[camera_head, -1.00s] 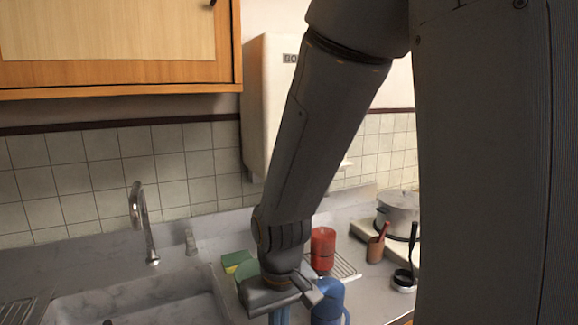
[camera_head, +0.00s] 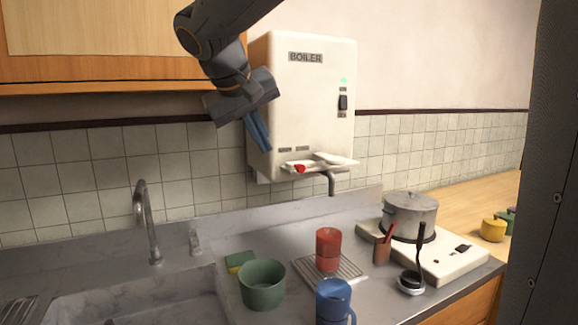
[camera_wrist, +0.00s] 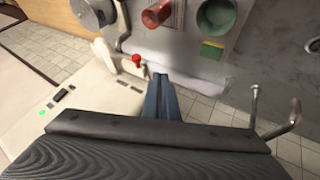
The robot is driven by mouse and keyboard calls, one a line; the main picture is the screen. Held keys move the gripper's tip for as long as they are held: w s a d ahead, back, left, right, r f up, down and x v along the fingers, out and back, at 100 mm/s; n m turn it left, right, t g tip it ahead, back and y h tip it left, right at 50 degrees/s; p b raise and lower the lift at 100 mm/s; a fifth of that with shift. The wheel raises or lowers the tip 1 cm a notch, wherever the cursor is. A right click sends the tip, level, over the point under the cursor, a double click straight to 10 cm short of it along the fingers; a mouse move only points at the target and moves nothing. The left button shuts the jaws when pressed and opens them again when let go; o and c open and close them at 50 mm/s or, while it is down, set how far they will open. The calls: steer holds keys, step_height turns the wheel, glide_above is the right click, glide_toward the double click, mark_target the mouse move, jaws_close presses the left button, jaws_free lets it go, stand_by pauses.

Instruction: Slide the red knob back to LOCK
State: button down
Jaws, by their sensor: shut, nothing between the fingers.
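The white boiler (camera_head: 285,95) hangs on the tiled wall. The red knob (camera_head: 299,168) sits at its lower front, toward the left part of a pale ledge (camera_head: 340,160). Small labels above the knob are too small to read, so I cannot tell which mark it stands at. The knob also shows in the wrist view (camera_wrist: 136,59), left of and beyond my fingertips. My gripper (camera_head: 266,147) is shut and empty, pointing down in front of the boiler's left edge, up and left of the knob and apart from it. It also shows in the wrist view (camera_wrist: 160,76).
A pipe (camera_head: 331,184) drops below the boiler. A faucet (camera_head: 148,222) rises at left. The cupboard (camera_head: 110,50) is above left.

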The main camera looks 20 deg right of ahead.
mark_target(300, 166)
steer(key=shift+f, duration=0.1)
steer(key=w+d+f+p, duration=0.4)
steer(key=d+f, duration=0.3)
steer(key=d, duration=0.1)
steer(key=shift+w+d, duration=0.25)
steer(key=shift+d, duration=0.05)
stand_by(0.4)
